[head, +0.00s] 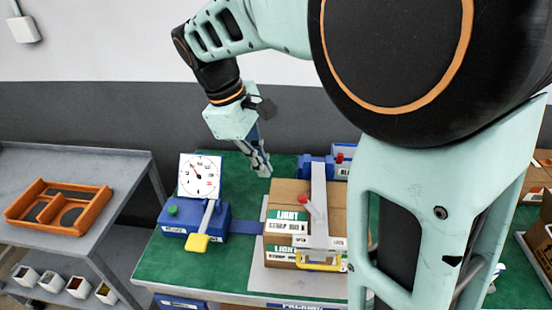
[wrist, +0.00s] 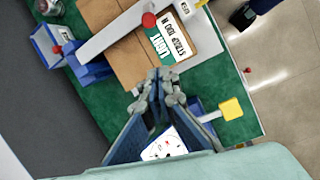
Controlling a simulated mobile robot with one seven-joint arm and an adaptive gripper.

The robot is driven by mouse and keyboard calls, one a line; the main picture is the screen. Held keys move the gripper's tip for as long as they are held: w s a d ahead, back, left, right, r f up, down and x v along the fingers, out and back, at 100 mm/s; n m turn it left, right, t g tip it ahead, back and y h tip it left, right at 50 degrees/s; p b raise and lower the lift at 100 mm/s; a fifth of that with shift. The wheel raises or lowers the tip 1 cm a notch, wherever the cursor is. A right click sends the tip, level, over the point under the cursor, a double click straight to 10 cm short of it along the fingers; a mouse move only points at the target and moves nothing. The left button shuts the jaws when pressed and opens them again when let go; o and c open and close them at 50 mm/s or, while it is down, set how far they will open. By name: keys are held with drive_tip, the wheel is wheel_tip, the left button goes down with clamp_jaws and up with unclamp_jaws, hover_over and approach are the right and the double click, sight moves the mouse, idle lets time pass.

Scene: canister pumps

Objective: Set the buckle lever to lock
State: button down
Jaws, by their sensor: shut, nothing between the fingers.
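My gripper (head: 262,168) is shut and empty, pointing down above the green bench behind the strapped carton. In the wrist view its fingertips (wrist: 160,78) meet near the carton's edge. A grey strap bar (head: 319,190) lies over the cardboard carton (head: 287,192). A red knob (head: 303,199) sits by the bar, apart from my gripper; it also shows in the wrist view (wrist: 149,20). At the bar's front end is a buckle plate (head: 318,243) with small white labels, too small to read, and a yellow handle (head: 318,267). Which part is the buckle lever is unclear.
A blue unit (head: 190,222) with a dial gauge (head: 200,177), green button (head: 172,210) and yellow-ended lever (head: 198,243) stands left of the carton. An orange tray (head: 59,206) lies on a grey side table. My arm covers the bench's right part.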

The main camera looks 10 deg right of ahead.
sight(310, 208)
drive_tip(key=x, duration=1)
drive_tip(key=s+d+r, duration=0.1)
drive_tip(key=s+d+r+p, duration=0.1)
drive_tip(key=shift+d+r, duration=0.1)
drive_tip(key=shift+d, duration=0.2)
drive_tip(key=shift+w+d+r, duration=0.1)
drive_tip(key=shift+r, duration=0.05)
